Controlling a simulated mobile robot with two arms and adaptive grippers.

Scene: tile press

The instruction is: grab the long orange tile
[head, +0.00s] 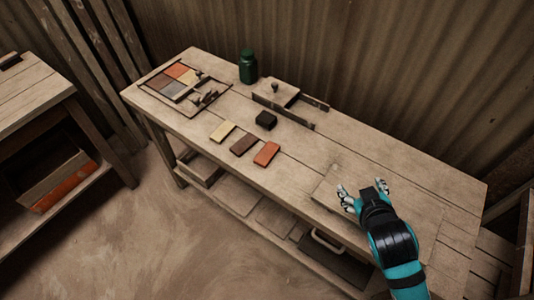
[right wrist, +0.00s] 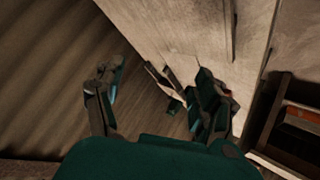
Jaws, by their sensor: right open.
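The long orange tile (head: 266,153) lies flat on the workbench, at the right end of a short row with a brown tile (head: 243,144) and a pale yellow tile (head: 222,132). My right gripper (head: 362,192) is over the right part of the bench, right of and nearer than the orange tile, clearly apart from it. Its fingers are spread and empty, as the right wrist view (right wrist: 155,88) also shows. I cannot make out the orange tile in the right wrist view. My left gripper is not in view.
The workbench (head: 420,180) also holds a tray frame (head: 148,89) with coloured tiles, a green jar (head: 248,67), a black block (head: 266,120) and a wooden press-like fixture (head: 275,92). Bare board lies between my right gripper and the tile row. A second bench (head: 25,95) stands left.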

